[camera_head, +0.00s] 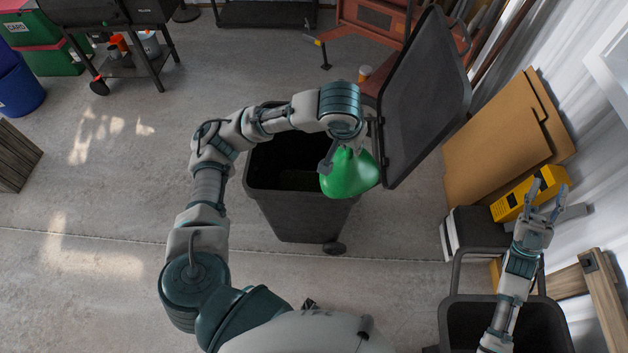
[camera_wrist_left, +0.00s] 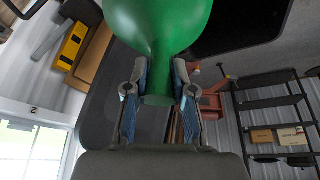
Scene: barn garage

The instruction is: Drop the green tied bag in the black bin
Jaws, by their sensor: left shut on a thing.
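The green tied bag (camera_head: 350,174) hangs from my left gripper (camera_head: 333,150), over the right side of the black bin's opening. My left gripper is shut on the bag's tied neck. In the left wrist view the bag (camera_wrist_left: 160,25) fills the top middle, with its neck between the two fingers (camera_wrist_left: 159,90). The black bin (camera_head: 300,214) stands upright on the floor with its lid (camera_head: 428,100) open to the right. My left arm hides part of the bin's rim. My right gripper (camera_head: 544,203) is at the right, with its fingers apart and empty, well away from the bin.
A second black bin (camera_head: 460,318) stands at the lower right under my right arm. Cardboard sheets (camera_head: 505,145) and a yellow box (camera_head: 530,193) are by the right wall. A grill cart (camera_head: 120,60) is at the upper left. The floor left of the bin is clear.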

